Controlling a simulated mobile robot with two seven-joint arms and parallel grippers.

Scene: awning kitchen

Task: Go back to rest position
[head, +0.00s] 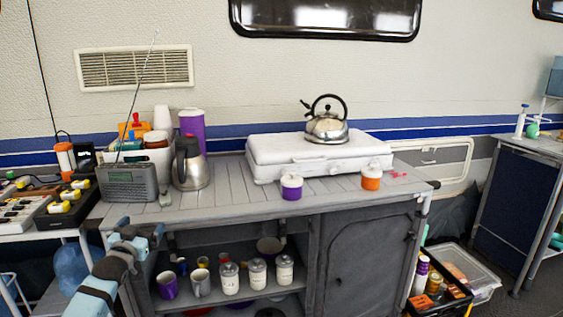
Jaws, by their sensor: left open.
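My left gripper (138,232) is at the lower left of the head view, on the arm that comes in from the bottom left. Its jaws are open and I see nothing held between them. It appears in front of the left front part of the grey counter (235,203). My right gripper is out of the picture.
A radio (128,182), a steel jug (189,168) and a white stove (315,155) bearing a kettle (327,125) stand on the counter. A purple jar (291,188) and an orange jar (371,179) stand near its front. Mugs and canisters fill the shelf (240,295) below.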

